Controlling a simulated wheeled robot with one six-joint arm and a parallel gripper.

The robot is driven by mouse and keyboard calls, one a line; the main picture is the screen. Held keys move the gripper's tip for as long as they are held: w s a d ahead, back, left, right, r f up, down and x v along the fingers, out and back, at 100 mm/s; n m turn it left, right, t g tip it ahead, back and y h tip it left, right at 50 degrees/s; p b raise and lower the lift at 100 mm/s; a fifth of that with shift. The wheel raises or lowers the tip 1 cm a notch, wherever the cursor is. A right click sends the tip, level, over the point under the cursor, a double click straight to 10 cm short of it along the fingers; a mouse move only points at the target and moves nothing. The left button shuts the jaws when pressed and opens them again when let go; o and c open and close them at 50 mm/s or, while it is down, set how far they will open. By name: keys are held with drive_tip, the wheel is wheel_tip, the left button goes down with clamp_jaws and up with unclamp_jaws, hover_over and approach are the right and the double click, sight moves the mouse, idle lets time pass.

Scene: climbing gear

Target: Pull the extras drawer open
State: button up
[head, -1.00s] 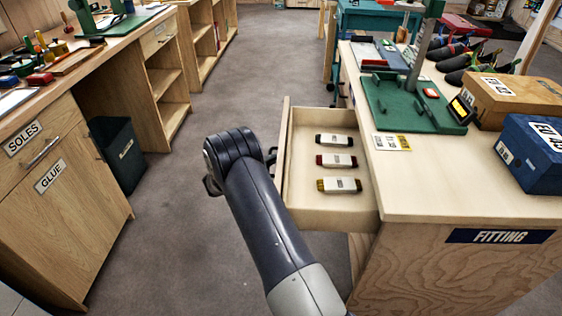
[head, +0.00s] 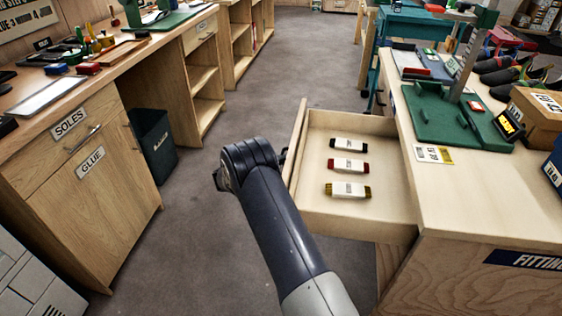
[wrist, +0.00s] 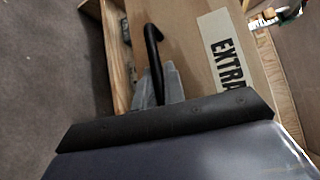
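The extras drawer (head: 390,185) stands well open from the left side of the fitting bench (head: 480,190) in the head view. Three small labelled bundles, dark (head: 349,145), red (head: 348,165) and yellow (head: 347,190), lie in it. In the wrist view its front (wrist: 185,30) carries a partly cut-off label (wrist: 226,60) reading "EXTRA" and a black bar handle (wrist: 152,42). My gripper (wrist: 158,86) is at the handle, with grey finger parts on both sides of the bar, and appears shut on it. In the head view my arm hides the fingers.
A bench with drawers marked SOLES (head: 69,123) and GLUE (head: 91,162) stands at the left, with a dark bin (head: 153,145) beside it. The grey floor (head: 190,235) between the benches is clear. A green stand (head: 450,115) is on the fitting bench.

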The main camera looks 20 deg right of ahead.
drive_tip(key=o, duration=0.4)
drive_tip(key=shift+o, duration=0.2)
drive_tip(key=v, duration=1)
drive_tip(key=shift+a+p, duration=0.4)
drive_tip(key=shift+p, duration=0.05)
drive_tip(key=shift+s+d+r, duration=0.1)
drive_tip(key=shift+d, duration=0.05)
drive_tip(key=x, duration=1)
drive_tip(key=shift+d+b, duration=0.4)
